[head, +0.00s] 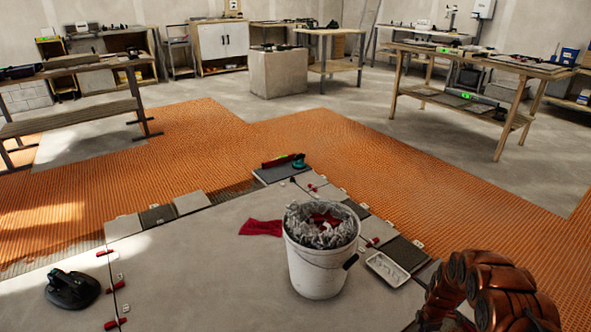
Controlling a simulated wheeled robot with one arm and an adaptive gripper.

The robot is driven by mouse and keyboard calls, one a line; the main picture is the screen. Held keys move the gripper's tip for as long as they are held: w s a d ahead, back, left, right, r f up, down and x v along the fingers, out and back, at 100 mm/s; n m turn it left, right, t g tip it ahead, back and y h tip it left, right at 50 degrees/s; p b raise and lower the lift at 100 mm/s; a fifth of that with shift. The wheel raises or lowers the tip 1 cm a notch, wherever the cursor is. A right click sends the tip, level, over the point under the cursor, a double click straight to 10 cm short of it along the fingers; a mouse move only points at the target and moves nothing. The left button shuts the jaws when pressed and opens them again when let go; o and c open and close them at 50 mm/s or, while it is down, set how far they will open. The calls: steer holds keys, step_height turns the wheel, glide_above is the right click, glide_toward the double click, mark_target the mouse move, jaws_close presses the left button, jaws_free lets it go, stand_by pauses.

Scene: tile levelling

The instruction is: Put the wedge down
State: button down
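Several small red wedges lie along the tile joints: one at the left joint (105,253), one lower on that joint (115,287), one at the bottom edge (115,323) and one right of the bucket (373,242). Small white clips stand by the joints. My copper-coloured arm shows at the bottom right and bends down out of the picture. My gripper is not visible, so I cannot see whether it holds a wedge.
A white bucket (318,272) filled with grey crumpled material stands on the grey tiles, with a red cloth (262,228) behind it. A white tray (387,269) lies to its right. A black suction cup (72,289) sits at left. Orange matting (330,140) and workbenches lie beyond.

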steer(key=w+a+r+m, duration=0.3)
steer(key=a+r, duration=0.1)
steer(key=r, duration=0.6)
steer(key=w+a+r+m, duration=0.3)
steer(key=w+a+r, duration=0.1)
steer(key=r, duration=0.6)
steer(key=w+a+r+m, duration=0.3)
steer(key=a+r, duration=0.1)
steer(key=r, duration=0.6)
steer(key=s+a+r+m+p, duration=0.25)
steer(key=a+r+m, duration=0.35)
steer(key=a+r, duration=1.45)
steer(key=s+d+r+p, duration=0.1)
steer(key=s+r+p, duration=0.2)
steer(key=r+p, duration=1.7)
steer(key=p, duration=0.9)
steer(key=shift+s+d, duration=0.15)
steer(key=shift+f, duration=0.15)
